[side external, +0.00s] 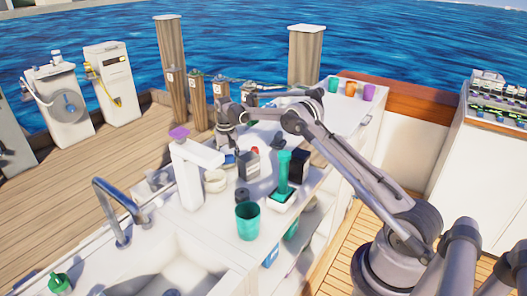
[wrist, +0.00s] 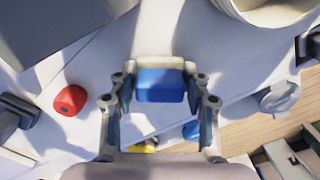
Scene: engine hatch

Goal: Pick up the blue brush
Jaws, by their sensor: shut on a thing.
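The blue brush (wrist: 160,86) shows as a blue block in the middle of the wrist view. It sits between the two fingers of my gripper (wrist: 160,80), which are shut on it from the left and right. Its far side and any bristles are hidden from this angle. In the side external view my gripper (side external: 228,143) points down over the white counter, behind the white post with the purple top.
A red-topped object (wrist: 70,100) lies left of my gripper and a pale round container (wrist: 268,8) is at the upper right. A dark box (wrist: 55,25) fills the upper left. A teal cup (side external: 248,220) and green-handled item (side external: 284,175) stand on the counter (side external: 215,222).

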